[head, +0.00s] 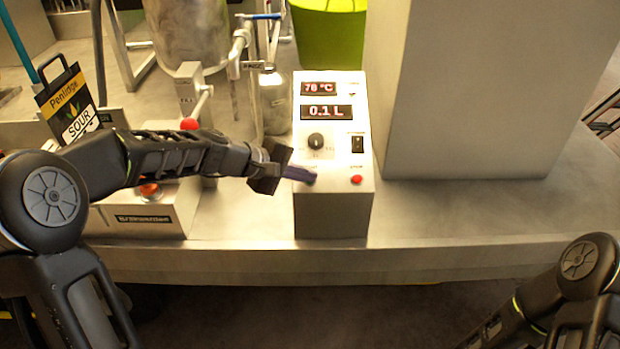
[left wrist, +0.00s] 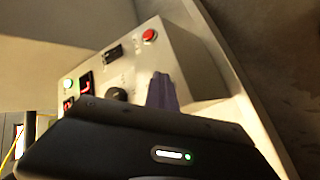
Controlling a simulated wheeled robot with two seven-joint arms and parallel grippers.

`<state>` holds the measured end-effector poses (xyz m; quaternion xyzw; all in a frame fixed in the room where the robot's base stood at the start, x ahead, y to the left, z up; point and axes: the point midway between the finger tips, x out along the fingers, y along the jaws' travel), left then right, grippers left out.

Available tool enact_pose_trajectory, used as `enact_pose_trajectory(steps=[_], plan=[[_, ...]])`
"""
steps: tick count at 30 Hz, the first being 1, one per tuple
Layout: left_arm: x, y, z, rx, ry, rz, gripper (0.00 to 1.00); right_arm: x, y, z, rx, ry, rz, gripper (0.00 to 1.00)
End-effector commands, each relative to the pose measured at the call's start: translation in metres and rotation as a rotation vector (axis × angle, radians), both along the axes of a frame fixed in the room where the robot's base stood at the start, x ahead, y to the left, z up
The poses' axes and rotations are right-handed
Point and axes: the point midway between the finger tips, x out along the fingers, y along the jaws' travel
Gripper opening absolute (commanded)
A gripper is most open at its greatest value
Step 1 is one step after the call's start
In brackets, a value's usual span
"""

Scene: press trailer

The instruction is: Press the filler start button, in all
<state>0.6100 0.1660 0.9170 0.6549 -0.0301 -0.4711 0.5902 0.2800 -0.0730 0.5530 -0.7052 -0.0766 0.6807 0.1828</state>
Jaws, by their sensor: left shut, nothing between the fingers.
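The filler control box (head: 333,208) stands on the metal bench, with red displays reading 76 °C and 0.1 L, a black knob (head: 316,141), a black rocker switch (head: 357,143) and a red button (head: 356,180). My left gripper (head: 312,179) is shut and empty, its fingertips at the lower left of the box's panel. They hide the spot there, so I cannot tell whether they touch a button. In the left wrist view the fingers (left wrist: 162,92) cover the panel beside the knob, and the red button (left wrist: 149,35) is clear of them. My right gripper is out of view.
A glass bottle (head: 273,100) stands just left of the box. A large metal block (head: 470,100) stands to the right. The bench front right (head: 480,215) is clear.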

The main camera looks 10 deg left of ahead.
Motion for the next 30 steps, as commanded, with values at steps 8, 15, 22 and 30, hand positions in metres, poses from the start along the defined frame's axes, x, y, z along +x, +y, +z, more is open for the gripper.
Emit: enact_pose_trajectory(steps=[8, 15, 22, 30], plan=[[-0.006, -0.001, 0.011, 0.001, 0.001, 0.0, 0.0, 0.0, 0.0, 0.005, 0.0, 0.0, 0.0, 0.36], [-0.007, -0.001, 0.013, 0.001, 0.001, 0.0, 0.0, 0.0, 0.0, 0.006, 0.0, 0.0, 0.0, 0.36], [-0.008, -0.002, 0.015, 0.0, 0.0, 0.0, 0.0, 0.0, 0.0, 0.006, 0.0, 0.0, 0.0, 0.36], [-0.016, -0.004, 0.034, 0.001, -0.001, -0.001, 0.0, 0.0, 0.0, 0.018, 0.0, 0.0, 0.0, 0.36]])
